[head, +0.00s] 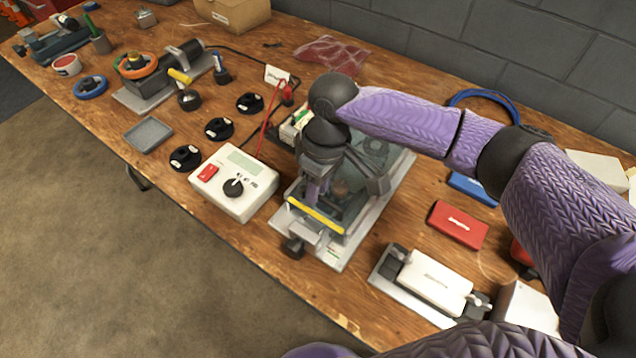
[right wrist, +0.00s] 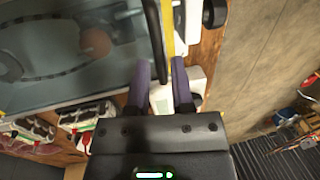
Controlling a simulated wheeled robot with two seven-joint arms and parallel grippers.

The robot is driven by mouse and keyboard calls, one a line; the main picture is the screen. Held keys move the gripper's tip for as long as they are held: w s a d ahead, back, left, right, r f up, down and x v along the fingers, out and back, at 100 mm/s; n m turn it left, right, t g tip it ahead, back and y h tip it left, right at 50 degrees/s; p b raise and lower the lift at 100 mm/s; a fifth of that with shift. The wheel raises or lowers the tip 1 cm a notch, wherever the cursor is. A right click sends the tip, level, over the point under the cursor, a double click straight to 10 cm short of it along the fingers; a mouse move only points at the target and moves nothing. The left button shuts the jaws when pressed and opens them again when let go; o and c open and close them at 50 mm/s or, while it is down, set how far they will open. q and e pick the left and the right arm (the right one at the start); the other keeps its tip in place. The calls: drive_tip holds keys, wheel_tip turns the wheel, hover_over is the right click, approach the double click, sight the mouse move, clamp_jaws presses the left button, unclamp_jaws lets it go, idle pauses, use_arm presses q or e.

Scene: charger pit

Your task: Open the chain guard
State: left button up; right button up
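The chain guard (head: 350,207) is a clear cover over a mechanism on a light grey base plate, with a yellow strip (head: 316,215) along its front edge. It looks closed. My right gripper (head: 316,188) is over the front part of the guard, pointing down. In the right wrist view, the clear panel (right wrist: 70,60) lies to the left, with a chain and a round brown part under it. The right fingers (right wrist: 160,68) are apart, and the end of a black bar handle (right wrist: 154,35) shows between them. I cannot tell whether they touch it. My left gripper is out of view.
A white control box (head: 235,183) with a dial stands left of the guard. A white device on a plate (head: 435,280) and a red box (head: 458,225) are to the right. Several black knobs (head: 185,157) lie further left. The grey wall is behind the bench.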

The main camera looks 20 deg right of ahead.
clamp_jaws()
idle(0.6)
idle(0.5)
